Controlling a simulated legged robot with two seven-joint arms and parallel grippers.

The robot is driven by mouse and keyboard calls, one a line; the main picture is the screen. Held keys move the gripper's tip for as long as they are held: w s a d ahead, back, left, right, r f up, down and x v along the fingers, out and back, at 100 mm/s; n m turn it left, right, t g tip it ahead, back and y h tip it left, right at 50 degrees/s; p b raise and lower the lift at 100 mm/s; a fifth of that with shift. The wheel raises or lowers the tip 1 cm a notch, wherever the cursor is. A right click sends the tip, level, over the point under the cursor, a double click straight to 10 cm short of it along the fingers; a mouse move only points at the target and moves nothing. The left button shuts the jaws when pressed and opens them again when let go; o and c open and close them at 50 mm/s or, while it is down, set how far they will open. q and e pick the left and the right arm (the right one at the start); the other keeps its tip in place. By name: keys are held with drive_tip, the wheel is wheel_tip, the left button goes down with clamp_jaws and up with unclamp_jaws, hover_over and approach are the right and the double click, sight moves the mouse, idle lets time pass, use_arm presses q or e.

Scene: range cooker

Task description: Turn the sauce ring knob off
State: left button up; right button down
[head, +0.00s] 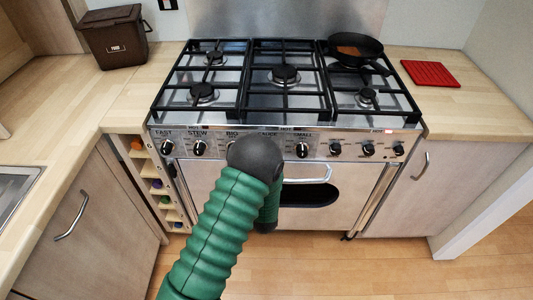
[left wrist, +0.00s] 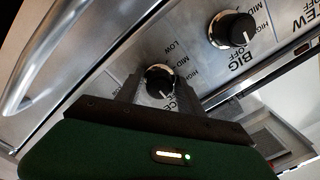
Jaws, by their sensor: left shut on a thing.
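The sauce ring knob (left wrist: 158,76) is a round black knob with a pale pointer line, on the steel control panel in the left wrist view. Part of its label, ending in "CE", shows beside my fingers, with LOW, MID and HIGH marks around it. My left gripper (left wrist: 160,86) is shut on this knob, a finger at either side. The pointer line faces my gripper's palm side; the OFF mark is hidden. In the head view my green left arm covers the knob and the fingers. My right gripper is in neither view.
The BIG knob (left wrist: 231,30) is close beside the sauce knob, and the SMALL knob (head: 303,150) is on its other side. The oven door handle (head: 308,180) juts out below. A black pan (head: 357,49) with orange contents stands on the back right burner.

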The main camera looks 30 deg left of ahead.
use_arm(q)
drive_tip(key=shift+d+f, duration=0.15)
drive_tip(key=shift+f, duration=0.05)
drive_tip(key=o, duration=1)
drive_tip(key=shift+o, duration=0.8)
drive_tip(key=shift+d+r, duration=0.1)
drive_tip(key=shift+r, duration=0.05)
drive_tip(key=shift+s, duration=0.15)
drive_tip(key=v, duration=1.6)
drive_tip(key=shift+s+p, duration=0.3)
drive_tip(key=shift+s, duration=0.05)
drive_tip(key=shift+d, duration=0.15)
